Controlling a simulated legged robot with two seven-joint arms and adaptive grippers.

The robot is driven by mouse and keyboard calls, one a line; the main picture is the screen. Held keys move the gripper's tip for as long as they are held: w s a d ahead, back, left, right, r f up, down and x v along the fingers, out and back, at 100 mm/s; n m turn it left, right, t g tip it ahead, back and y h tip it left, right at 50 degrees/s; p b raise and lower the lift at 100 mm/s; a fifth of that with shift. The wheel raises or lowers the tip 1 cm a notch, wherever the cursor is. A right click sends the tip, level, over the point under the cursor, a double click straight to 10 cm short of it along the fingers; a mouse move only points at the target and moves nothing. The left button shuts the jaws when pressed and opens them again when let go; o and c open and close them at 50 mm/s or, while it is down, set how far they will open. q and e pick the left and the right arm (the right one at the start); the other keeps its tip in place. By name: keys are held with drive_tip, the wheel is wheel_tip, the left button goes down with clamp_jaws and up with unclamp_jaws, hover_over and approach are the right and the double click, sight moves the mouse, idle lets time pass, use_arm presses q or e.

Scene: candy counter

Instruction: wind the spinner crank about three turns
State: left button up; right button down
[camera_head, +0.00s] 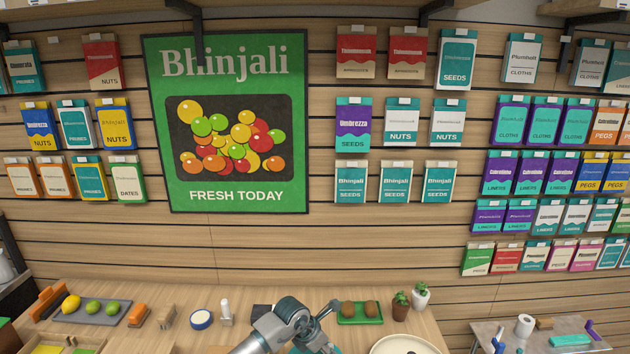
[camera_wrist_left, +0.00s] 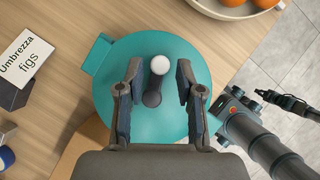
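The spinner (camera_wrist_left: 190,65) is a round teal disc with a tab at its edge, seen from above in the left wrist view. Its crank knob (camera_wrist_left: 153,95) is a dark upright post with a white ball top. My left gripper (camera_wrist_left: 158,70) is open, with one finger on each side of the knob and a visible gap on both sides. In the head view my left arm comes in at the bottom centre and hides most of the spinner.
A card reading "Umbrezza figs" (camera_wrist_left: 24,66) stands left of the spinner. A bowl of orange fruit (camera_wrist_left: 232,8) is at the top. On the counter are a fruit tray (camera_head: 125,313), a green tray of brown items (camera_head: 346,320), potted plants (camera_head: 400,306) and a pale plate (camera_head: 405,345).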

use_arm(q)
drive_tip(key=shift+p+v, duration=0.85)
drive_tip(key=shift+v, duration=0.35)
drive_tip(key=shift+p+v, duration=0.7)
drive_tip(key=shift+v, duration=0.7)
drive_tip(key=shift+d, duration=0.1)
